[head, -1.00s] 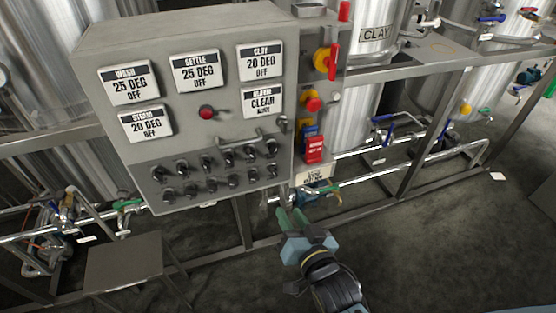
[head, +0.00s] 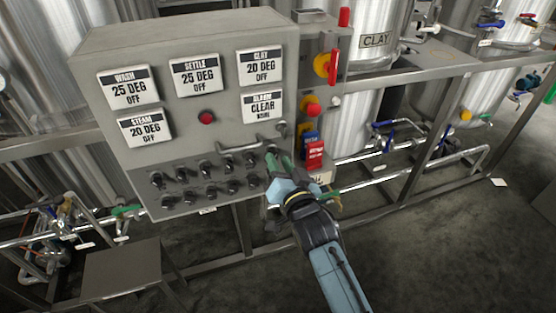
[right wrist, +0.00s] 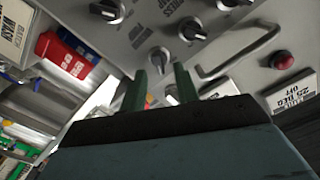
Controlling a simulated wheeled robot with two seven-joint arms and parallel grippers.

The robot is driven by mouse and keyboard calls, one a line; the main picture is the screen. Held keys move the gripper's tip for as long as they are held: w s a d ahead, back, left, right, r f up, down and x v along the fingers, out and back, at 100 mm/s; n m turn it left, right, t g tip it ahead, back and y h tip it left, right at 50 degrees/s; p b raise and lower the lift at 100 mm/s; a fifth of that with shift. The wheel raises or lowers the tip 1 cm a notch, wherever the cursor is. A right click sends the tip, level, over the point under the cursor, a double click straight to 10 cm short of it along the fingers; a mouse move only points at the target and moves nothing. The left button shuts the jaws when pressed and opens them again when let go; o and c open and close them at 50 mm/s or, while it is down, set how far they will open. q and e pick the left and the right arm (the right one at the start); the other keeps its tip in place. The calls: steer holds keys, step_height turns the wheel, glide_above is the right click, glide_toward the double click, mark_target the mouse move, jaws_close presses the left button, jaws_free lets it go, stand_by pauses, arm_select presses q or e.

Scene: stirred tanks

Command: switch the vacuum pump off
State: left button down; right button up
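The grey control panel (head: 180,130) has two rows of black rotary knobs along its lower part. Their labels are too small or blurred to read, so I cannot tell which one is the vacuum pump's. My right gripper (head: 277,160) is at the right end of these rows, partly hiding the knobs there. In the right wrist view its two green fingers (right wrist: 159,72) are apart with nothing gripped. My left gripper is not in view.
A grey bar handle (head: 237,142) sticks out above the knobs. A red button (head: 207,117), a red-and-yellow switch (head: 325,62), a red mushroom button (head: 312,107) and red and blue tags (head: 314,154) are nearby.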

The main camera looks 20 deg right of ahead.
steer(key=shift+w, duration=0.85)
jaws_close()
